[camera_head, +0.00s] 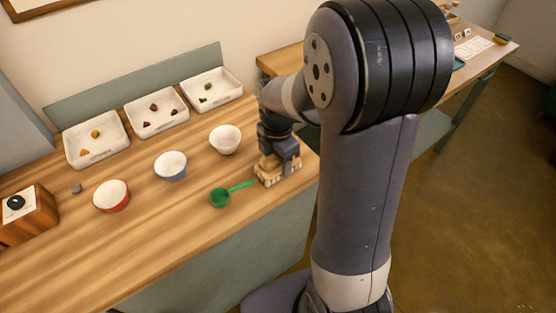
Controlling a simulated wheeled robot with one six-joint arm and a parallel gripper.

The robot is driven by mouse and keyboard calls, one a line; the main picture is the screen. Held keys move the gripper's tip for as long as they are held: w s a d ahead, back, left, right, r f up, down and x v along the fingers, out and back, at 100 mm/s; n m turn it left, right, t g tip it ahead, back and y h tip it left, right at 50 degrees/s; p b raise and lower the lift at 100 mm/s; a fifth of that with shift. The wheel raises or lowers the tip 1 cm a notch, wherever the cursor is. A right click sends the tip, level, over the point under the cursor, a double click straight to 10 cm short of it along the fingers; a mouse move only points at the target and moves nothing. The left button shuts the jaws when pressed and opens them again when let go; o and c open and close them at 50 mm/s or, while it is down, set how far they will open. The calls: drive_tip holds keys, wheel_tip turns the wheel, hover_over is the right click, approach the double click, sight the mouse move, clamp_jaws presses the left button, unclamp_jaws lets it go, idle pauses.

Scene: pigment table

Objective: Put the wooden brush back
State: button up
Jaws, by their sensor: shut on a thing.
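A pale wooden brush (266,174) is at the right end of the wooden table, beside the tip of the green scoop's handle. My gripper (282,166) points down over it and is shut on it. The fingers and part of the brush are hard to make out. I cannot tell whether the brush touches the table or is held slightly above it.
A green scoop (220,197) lies left of the brush. A white bowl (225,139), blue-rimmed bowl (171,165) and red-rimmed bowl (111,195) stand in a row. White trays (97,159) with pigment lumps line the back. A wooden box (32,226) is left. The front middle is clear.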

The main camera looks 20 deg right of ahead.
drive_tip(key=shift+f, duration=0.25)
drive_tip(key=shift+f, duration=0.15)
drive_tip(key=o, duration=1)
drive_tip(key=shift+c, duration=0.2)
wheel_tip(320, 180, up, 13)
drive_tip(key=shift+f, duration=0.2)
drive_tip(key=shift+f, duration=0.15)
